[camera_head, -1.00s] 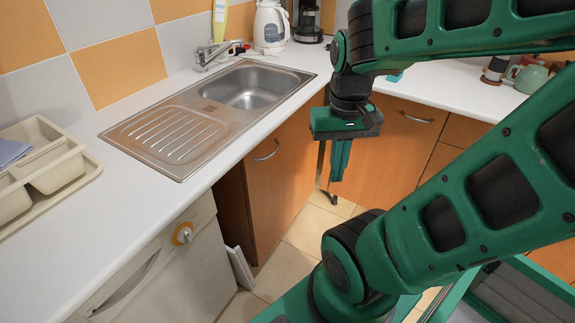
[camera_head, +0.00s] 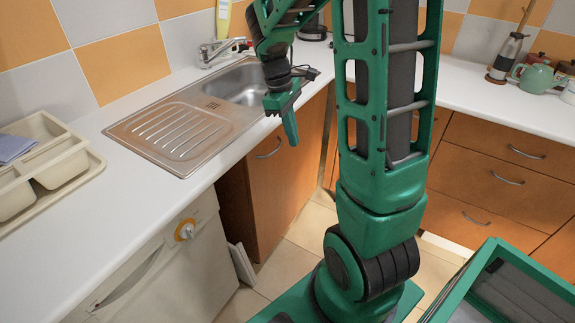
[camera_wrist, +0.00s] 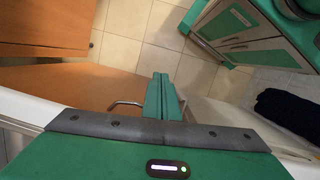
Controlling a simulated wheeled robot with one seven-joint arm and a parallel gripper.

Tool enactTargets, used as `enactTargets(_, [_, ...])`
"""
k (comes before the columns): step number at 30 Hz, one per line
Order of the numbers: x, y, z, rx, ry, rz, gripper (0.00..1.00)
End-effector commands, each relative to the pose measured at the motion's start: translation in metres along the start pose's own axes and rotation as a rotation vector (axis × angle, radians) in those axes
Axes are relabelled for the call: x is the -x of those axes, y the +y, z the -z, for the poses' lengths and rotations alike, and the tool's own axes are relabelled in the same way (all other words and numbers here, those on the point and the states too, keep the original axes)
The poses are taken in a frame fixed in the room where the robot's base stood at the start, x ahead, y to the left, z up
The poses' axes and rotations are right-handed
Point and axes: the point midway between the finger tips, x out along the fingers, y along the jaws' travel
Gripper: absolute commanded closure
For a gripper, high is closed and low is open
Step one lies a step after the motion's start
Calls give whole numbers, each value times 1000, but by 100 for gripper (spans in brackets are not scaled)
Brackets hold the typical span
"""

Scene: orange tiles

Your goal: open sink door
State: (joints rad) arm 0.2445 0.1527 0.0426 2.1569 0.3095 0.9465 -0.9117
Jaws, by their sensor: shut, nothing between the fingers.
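The sink door (camera_head: 287,181) is the orange-brown wooden panel under the counter by the sink. Its curved metal handle (camera_head: 268,152) is near the top of the panel. My gripper (camera_head: 291,138) is shut and empty and points down in front of the door, right of the handle in the head view. In the wrist view the closed fingers (camera_wrist: 161,80) stick out past the dark bar. The door (camera_wrist: 75,90) fills the left middle there. Whether the door is ajar, I cannot tell.
The steel sink (camera_head: 190,130) is set in the white counter (camera_head: 95,225). A dishwasher (camera_head: 165,275) stands left of the door. Drawers (camera_head: 500,175) line the right side. Tiled floor (camera_head: 290,255) lies open in front of the door.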

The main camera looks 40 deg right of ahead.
Motion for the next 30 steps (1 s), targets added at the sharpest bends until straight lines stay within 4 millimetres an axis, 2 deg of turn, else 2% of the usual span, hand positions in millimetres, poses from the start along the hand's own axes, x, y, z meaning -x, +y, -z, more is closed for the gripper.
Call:
enactTargets(3, [-11, 6, 23, 99, -12, 5, 100])
enactTargets(8, [-19, 8, 36, 161, -17, 7, 100])
enactTargets(13, [-33, 8, 37, 170, -18, 8, 100])
enactTargets(24, [-94, 6, 36, 169, -18, 9, 100])
enactTargets(30, [-112, 7, 36, 167, -17, 7, 100])
